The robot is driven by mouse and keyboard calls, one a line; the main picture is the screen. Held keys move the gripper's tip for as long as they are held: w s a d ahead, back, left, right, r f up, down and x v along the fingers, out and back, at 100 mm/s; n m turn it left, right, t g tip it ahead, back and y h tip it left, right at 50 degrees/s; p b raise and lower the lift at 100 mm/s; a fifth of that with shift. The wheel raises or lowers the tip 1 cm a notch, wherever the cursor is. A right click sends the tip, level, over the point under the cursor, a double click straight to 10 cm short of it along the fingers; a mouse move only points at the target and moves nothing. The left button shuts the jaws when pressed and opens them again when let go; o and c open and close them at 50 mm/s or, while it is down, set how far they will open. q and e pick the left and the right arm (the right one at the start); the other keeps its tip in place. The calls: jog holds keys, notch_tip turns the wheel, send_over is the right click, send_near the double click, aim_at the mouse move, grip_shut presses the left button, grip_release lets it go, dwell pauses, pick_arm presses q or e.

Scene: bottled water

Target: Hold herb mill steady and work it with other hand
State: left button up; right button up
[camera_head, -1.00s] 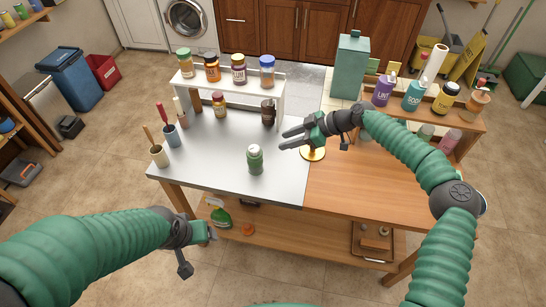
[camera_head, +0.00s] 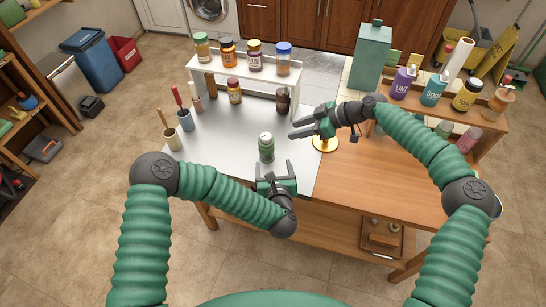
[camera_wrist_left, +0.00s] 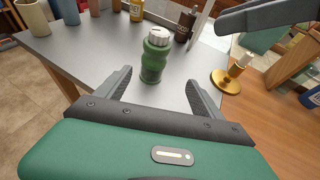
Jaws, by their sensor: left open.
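The herb mill (camera_head: 266,147) is a green jar with a silver top. It stands upright on the grey metal part of the table. In the left wrist view the herb mill (camera_wrist_left: 156,55) is just beyond the fingertips and between their lines. My left gripper (camera_head: 275,172) is open and empty, on the near side of the mill, its fingers (camera_wrist_left: 155,88) pointing at it. My right gripper (camera_head: 296,129) is to the right of the mill and a little beyond it, apart from it. Its fingers point left with a gap between them, and nothing shows in them.
A white shelf (camera_head: 245,75) with several jars stands behind. Utensil cups (camera_head: 186,120) are at the left. A gold stand (camera_head: 325,144) is close to my right gripper.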

aim_at(263, 152)
pick_arm(q)
jog(key=w, duration=0.1)
jog(key=w+a+f, duration=0.1)
jog(key=w+a, duration=0.1)
jog(key=shift+w+a+f, duration=0.25)
jog(key=x, duration=0.4)
jog(key=shift+w+a, duration=0.1)
jog(key=shift+a, duration=0.2)
jog(key=w+f, duration=0.1)
jog(key=w, duration=0.1)
jog(key=w+d+f, duration=0.1)
jog(key=w, duration=0.1)
jog(key=w+f, duration=0.1)
jog(key=w, duration=0.1)
jog(key=shift+w+d, duration=0.35)
jog(key=shift+w, duration=0.05)
jog(key=shift+w+a, duration=0.1)
jog(key=shift+a, duration=0.65)
jog(key=c, duration=0.4)
jog(key=shift+d, duration=0.6)
jog(key=c, duration=0.7)
jog(key=shift+a, duration=0.15)
jog(key=c, duration=0.5)
jog(key=shift+a, duration=0.3)
pick_arm(e)
jog(key=shift+a+r, duration=0.1)
jog(key=shift+a, duration=0.8)
